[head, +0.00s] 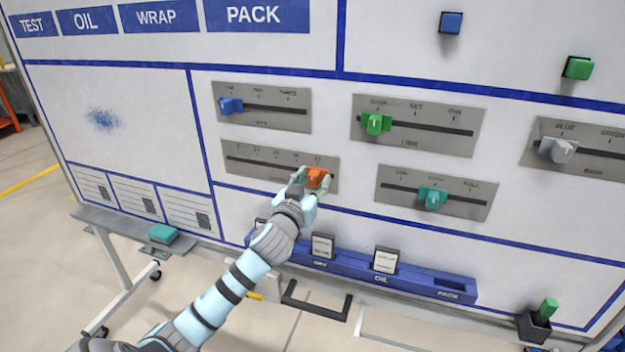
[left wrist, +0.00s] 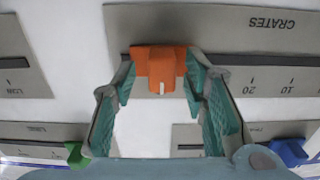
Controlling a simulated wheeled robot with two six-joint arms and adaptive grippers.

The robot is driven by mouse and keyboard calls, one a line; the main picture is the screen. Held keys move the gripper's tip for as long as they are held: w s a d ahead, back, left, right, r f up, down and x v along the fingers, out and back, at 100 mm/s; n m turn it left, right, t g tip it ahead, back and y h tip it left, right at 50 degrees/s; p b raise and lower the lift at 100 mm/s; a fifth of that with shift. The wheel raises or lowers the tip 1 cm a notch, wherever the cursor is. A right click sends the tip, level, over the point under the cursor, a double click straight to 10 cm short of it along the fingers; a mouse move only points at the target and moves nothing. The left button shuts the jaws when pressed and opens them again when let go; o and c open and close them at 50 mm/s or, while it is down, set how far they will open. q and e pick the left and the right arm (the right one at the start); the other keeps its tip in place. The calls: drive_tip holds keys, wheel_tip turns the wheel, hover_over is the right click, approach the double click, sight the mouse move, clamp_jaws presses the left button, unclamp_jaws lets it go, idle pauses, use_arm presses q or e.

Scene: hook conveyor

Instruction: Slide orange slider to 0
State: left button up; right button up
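The orange slider (head: 317,178) sits at the right end of its track on a grey plate (head: 240,165) in the head view. In the left wrist view the plate is upside down, reads CRATES, and shows 20 and 10 to the right of the orange slider (left wrist: 160,68). The 0 mark is not legible. My left gripper (head: 316,184) is at the slider, with one finger on each side of the knob. In the left wrist view the fingertips meet its side edges. My right gripper is not in view.
A blue slider (head: 231,105) sits above, a green slider (head: 376,124) at upper right, a teal slider (head: 432,197) to the right and a grey slider (head: 558,150) at far right. A blue card rail (head: 410,283) runs below. The orange slider's track is clear to its left.

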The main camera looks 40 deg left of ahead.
use_arm(q)
drive_tip(key=shift+a, duration=0.1)
drive_tip(key=shift+c, duration=0.2)
clamp_jaws()
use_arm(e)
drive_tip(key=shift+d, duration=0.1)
use_arm(q)
drive_tip(key=shift+a, duration=0.1)
